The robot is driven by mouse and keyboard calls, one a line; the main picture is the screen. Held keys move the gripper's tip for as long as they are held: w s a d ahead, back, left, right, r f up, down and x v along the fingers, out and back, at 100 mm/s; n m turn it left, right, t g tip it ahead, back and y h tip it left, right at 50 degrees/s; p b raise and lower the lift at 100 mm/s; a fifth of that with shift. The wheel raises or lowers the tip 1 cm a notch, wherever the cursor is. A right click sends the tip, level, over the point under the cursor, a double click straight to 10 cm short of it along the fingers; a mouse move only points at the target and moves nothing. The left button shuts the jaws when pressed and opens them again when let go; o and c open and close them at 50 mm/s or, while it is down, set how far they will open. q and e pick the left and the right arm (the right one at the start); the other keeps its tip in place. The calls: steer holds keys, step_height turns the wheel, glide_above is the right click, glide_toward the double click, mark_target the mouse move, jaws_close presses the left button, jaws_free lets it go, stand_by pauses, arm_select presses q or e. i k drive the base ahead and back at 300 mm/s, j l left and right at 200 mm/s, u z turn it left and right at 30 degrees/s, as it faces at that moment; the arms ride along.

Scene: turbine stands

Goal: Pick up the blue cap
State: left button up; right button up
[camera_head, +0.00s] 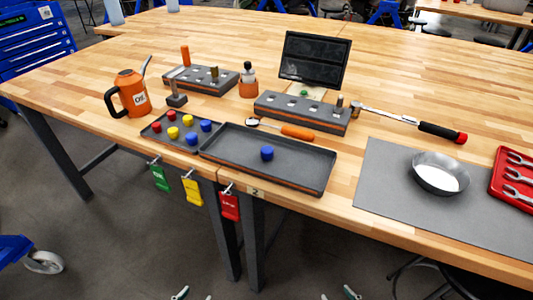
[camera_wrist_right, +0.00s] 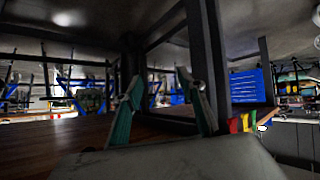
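A blue cap (camera_head: 267,153) sits alone on the bare floor of the large dark tray (camera_head: 300,172) near the table's front edge. Two more blue caps, one at the right corner (camera_head: 206,126) and one nearer the front (camera_head: 192,139), stand among red and yellow caps in the smaller tray (camera_head: 160,143) to its left. My right gripper (camera_head: 338,295) shows only its tips at the bottom edge, below and in front of the table. In the right wrist view its two fingers (camera_wrist_right: 160,95) are apart with nothing between them. My left gripper (camera_head: 194,296) shows only tips, apart, at the bottom edge.
Behind the trays stand an orange oil can (camera_head: 132,95), two grey stands with holes (camera_head: 302,112) and a dark screen (camera_head: 316,62). An orange-handled tool (camera_head: 297,132) lies behind the large tray. A grey mat (camera_head: 385,190) with a metal bowl (camera_head: 440,172) lies right.

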mark_target(266, 152)
steer(key=i+j+z, duration=0.25)
steer(key=j+z, duration=0.15)
steer(key=j, duration=0.25)
steer(key=i+j+z, duration=0.15)
steer(key=j+z, duration=0.25)
steer(key=j, duration=0.3)
steer(key=j+z, duration=0.4)
steer(key=j, duration=0.35)
